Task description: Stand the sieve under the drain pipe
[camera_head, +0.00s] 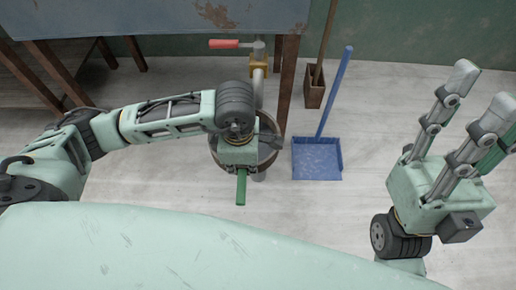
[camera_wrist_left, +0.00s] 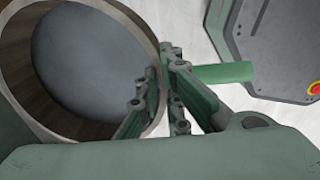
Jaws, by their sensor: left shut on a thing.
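The sieve (camera_head: 268,150), a round wooden-walled vessel with a grey inside, is partly hidden behind my left gripper (camera_head: 240,172) in the head view. In the left wrist view, the sieve (camera_wrist_left: 95,60) fills the upper left. A green handle (camera_wrist_left: 225,72) sticks out from its rim, and my left gripper (camera_wrist_left: 165,85) is shut on it there. The drain pipe (camera_head: 258,92), with a brass valve, comes down at the sieve's far side. I cannot tell whether the sieve touches the floor. My right gripper (camera_head: 480,92) is open and empty, fingers raised, at the right.
A red valve lever (camera_head: 224,44) is above the pipe. A blue dustpan (camera_head: 317,159) with a long handle lies just right of the sieve. A wooden box (camera_head: 314,88) with a stick stands behind it. A table (camera_head: 150,18) is at the back left.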

